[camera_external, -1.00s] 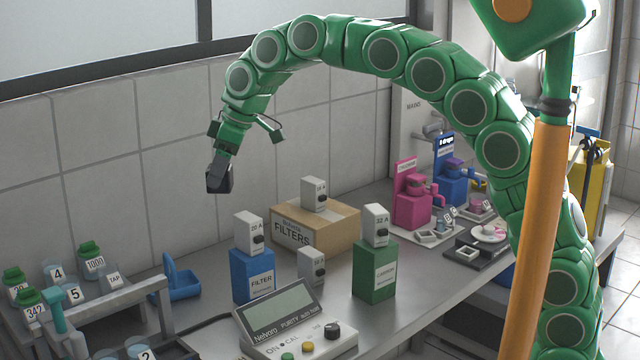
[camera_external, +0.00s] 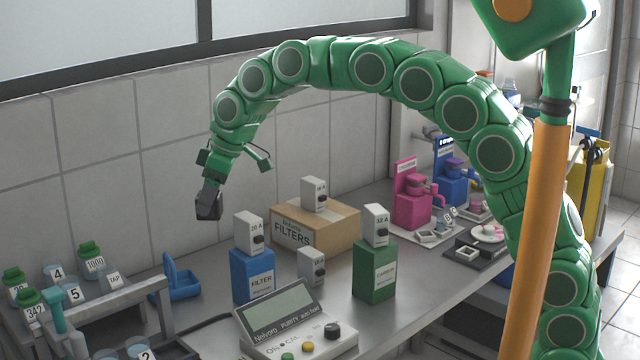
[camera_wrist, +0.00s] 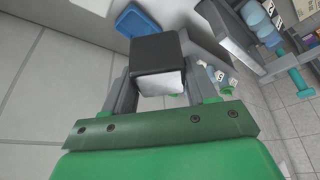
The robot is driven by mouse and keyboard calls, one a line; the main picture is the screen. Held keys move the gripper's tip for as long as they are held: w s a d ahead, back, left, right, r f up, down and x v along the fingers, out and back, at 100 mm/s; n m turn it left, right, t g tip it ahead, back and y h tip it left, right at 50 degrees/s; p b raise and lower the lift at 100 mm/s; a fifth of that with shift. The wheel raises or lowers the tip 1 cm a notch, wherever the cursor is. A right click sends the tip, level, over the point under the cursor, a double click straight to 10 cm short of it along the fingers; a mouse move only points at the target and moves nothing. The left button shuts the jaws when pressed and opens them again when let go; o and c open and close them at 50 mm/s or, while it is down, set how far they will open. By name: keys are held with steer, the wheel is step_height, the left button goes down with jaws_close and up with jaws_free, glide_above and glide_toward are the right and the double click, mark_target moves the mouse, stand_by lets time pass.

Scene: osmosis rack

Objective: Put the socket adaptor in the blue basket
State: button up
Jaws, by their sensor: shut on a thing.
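My gripper (camera_external: 209,203) is shut on a small black block, which I take to be the socket adaptor (camera_external: 208,207). In the wrist view the black block (camera_wrist: 158,52) sits between the two grey fingers, with a pale grey face towards the camera. It is held in the air above the bench, near the tiled wall. The small blue basket (camera_external: 183,286) stands on the bench below and a little left of my gripper. In the wrist view the blue basket (camera_wrist: 134,20) shows just beyond the block, partly hidden by it.
A blue filter box (camera_external: 252,276) with a white unit on top stands right of the basket. A cardboard filters box (camera_external: 316,232) and a green carbon box (camera_external: 375,272) stand further right. A metal rack (camera_external: 120,300) with several lidded jars is at left. A meter (camera_external: 290,325) is in front.

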steer(key=shift+w+a+f, duration=1)
steer(key=shift+a+f, duration=0.55)
steer(key=shift+a, duration=0.4)
steer(key=shift+w+a+f, duration=0.95)
steer(key=shift+a+f, duration=0.65)
steer(key=shift+a, duration=0.4)
steer(key=shift+w+a+f, duration=1)
steer(key=shift+a+f, duration=0.55)
steer(key=shift+a, duration=0.4)
steer(key=shift+w+a+f, duration=0.1)
steer(key=shift+f, duration=0.05)
step_height(320, 180, down, 2)
steer(key=shift+f, duration=0.55)
steer(key=shift+f, duration=0.1)
steer(key=o, duration=1.1)
